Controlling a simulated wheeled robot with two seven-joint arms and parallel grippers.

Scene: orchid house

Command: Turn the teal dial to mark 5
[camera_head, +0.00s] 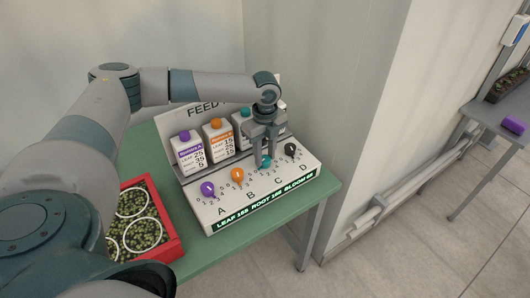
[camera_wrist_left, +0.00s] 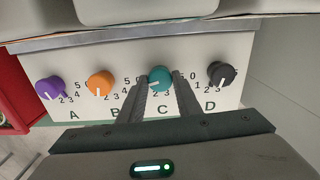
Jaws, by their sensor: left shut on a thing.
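The teal dial (camera_head: 267,161) is above letter C on the white sloped panel (camera_head: 226,213). In the left wrist view, the teal dial (camera_wrist_left: 160,75) has its white pointer toward the left, slightly down, near the low end of its scale; the exact mark is hard to read. A 5 stands at its right. My left gripper (camera_head: 263,163) comes down from above and is shut on the teal dial, with one finger on each side (camera_wrist_left: 160,84). My right gripper is not in view.
Purple (camera_head: 208,189), orange (camera_head: 237,175) and black (camera_head: 291,149) dials share the panel, the black one close on the right. Bottles (camera_head: 217,141) stand behind. A red tray (camera_head: 168,250) of round pots is left on the green table (camera_head: 261,229). A wall rises behind.

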